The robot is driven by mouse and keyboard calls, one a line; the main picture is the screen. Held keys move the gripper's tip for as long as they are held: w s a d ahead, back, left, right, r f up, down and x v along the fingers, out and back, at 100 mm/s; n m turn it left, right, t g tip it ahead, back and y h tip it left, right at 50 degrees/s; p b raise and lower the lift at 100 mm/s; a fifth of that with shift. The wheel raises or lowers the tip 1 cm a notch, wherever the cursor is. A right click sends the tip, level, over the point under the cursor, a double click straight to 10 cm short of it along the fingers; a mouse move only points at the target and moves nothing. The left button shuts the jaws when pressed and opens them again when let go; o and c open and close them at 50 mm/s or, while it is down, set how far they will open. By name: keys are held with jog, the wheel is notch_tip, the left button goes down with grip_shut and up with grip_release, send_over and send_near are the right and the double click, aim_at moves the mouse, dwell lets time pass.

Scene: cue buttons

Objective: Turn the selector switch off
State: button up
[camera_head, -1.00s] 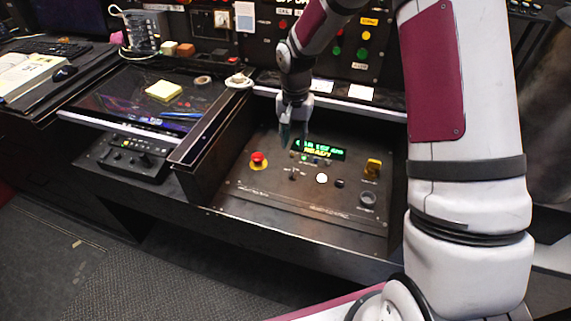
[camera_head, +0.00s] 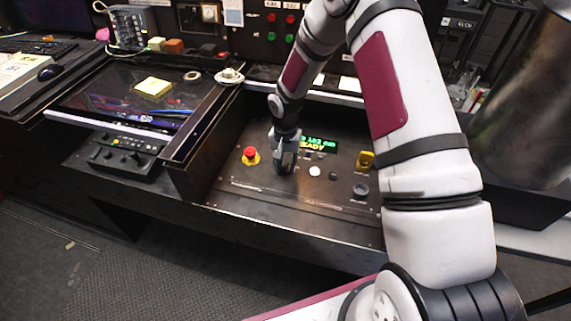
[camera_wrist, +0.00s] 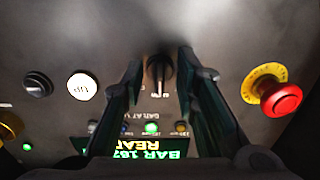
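The selector switch (camera_wrist: 158,70) is a small black knob on the dark control panel (camera_head: 296,200). In the wrist view it stands between my two fingertips, with a gap visible on either side. Its handle points roughly up and down in that view; the small labels around it are too blurred to read. My gripper (camera_head: 284,167) is open and points down at the panel, its fingers straddling the knob. In the head view my gripper hides the switch.
A red mushroom button (camera_wrist: 281,98) on a yellow ring sits beside the switch. A white button (camera_wrist: 82,86) and a black button (camera_wrist: 37,84) are on the other side. A lit green display (camera_wrist: 140,150) and a yellow switch (camera_head: 365,160) are close by.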

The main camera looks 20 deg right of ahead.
grip_shut()
jog(key=shift+n, duration=0.3)
jog(key=n+b, duration=0.1)
jog(key=n, duration=0.2)
jog(key=shift+d+n, duration=0.1)
jog(key=shift+n, duration=0.2)
jog(key=n, duration=0.4)
jog(key=shift+d+n+b, duration=0.1)
jog(key=shift+n+b, duration=0.2)
jog(key=shift+b, duration=0.1)
dwell(0.3)
grip_release()
